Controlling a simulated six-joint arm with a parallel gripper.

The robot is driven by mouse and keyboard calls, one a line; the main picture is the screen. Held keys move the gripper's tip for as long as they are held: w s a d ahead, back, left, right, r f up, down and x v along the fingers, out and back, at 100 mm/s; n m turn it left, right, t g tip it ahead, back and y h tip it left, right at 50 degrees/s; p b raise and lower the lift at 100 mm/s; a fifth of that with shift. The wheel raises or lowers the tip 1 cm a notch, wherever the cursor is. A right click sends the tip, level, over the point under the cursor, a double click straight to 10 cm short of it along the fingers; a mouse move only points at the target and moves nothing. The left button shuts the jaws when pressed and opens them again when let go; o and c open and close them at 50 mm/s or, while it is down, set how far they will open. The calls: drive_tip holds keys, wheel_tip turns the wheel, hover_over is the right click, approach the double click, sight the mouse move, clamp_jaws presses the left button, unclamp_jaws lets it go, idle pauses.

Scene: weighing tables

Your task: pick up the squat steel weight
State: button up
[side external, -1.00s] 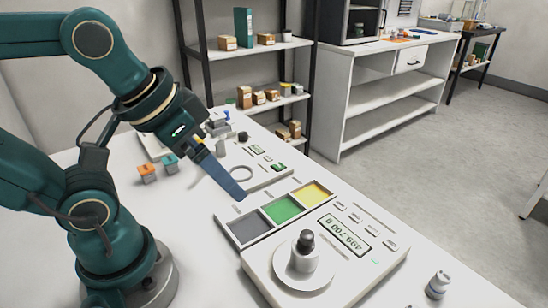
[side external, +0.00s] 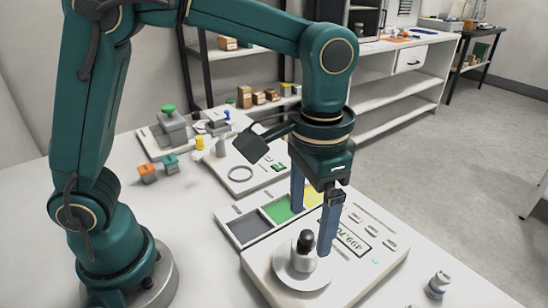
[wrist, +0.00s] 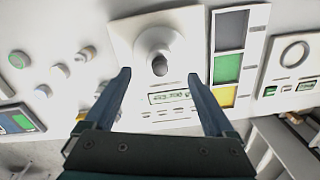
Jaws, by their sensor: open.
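A steel weight with a dark knob (side external: 304,258) stands upright on the round pan (side external: 285,280) of a white balance (side external: 345,285). It shows from above in the wrist view (wrist: 155,42). Whether it is the squat one I cannot tell for sure. My gripper (side external: 311,233) points down over the balance, open and empty. One finger is close to the weight's right side in the side view; contact cannot be told. In the wrist view the knob lies between and a little beyond the fingertips (wrist: 158,75).
A tray with grey, green and yellow squares (side external: 245,228) lies beside the balance. Orange (side external: 147,173) and teal (side external: 171,164) blocks sit further left. Several round weights (wrist: 60,70) show at left in the wrist view.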

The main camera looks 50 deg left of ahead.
sight(308, 234)
drive_tip(key=shift+f, duration=2.25)
drive_tip(key=shift+r, duration=0.1)
clamp_jaws()
